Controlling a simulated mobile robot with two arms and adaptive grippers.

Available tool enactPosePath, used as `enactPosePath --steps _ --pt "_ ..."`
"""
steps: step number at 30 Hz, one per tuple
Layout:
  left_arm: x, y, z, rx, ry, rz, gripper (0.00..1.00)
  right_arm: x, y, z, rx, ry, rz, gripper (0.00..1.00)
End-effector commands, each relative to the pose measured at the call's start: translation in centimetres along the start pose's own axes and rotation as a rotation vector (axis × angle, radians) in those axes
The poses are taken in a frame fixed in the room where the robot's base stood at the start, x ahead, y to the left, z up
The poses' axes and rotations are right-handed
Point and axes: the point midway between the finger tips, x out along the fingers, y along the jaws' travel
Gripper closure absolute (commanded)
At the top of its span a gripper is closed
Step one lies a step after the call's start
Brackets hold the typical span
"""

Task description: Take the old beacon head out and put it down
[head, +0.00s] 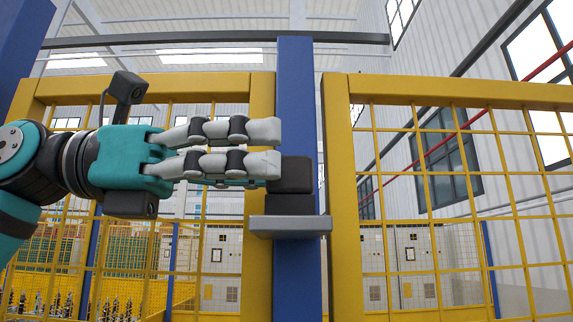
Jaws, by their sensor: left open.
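A dark, rounded block (291,174), which looks like the old beacon head, sits on a second dark block (289,204). Both stand on a light grey shelf (290,227) fixed to a blue post. My left gripper (278,149) comes in from the left, with its grey fingers level and pointing right. It is open. Its lower fingertip overlaps the upper left corner of the upper block in the picture; I cannot tell whether they touch. My right gripper is not in view.
The blue post (297,110) stands between yellow mesh fence panels, the left one (262,290) and the right one (345,200). Grey cabinets (408,255) show behind the mesh. Clear space shows in front of the right panel.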

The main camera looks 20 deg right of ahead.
Motion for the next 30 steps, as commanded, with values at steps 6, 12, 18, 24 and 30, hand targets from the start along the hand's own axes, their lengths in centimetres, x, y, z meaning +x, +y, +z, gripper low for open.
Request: enactPosePath --steps 6,12,18,24,30 --pt "2.7 0.0 0.0 -0.001 0.000 -0.002 0.35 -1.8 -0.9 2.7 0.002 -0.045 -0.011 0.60" --pt "2.9 0.0 -0.2 -0.001 0.000 -0.001 0.35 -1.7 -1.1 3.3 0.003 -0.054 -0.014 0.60" --pt "2.9 0.0 -0.1 -0.001 0.000 -0.001 0.54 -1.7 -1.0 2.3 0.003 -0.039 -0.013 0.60" --pt "2.9 0.0 -0.1 -0.001 0.000 -0.001 0.80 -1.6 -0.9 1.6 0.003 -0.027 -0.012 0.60" --pt "2.9 0.0 -0.1 0.000 0.000 -0.001 0.96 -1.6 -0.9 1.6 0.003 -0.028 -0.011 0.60"
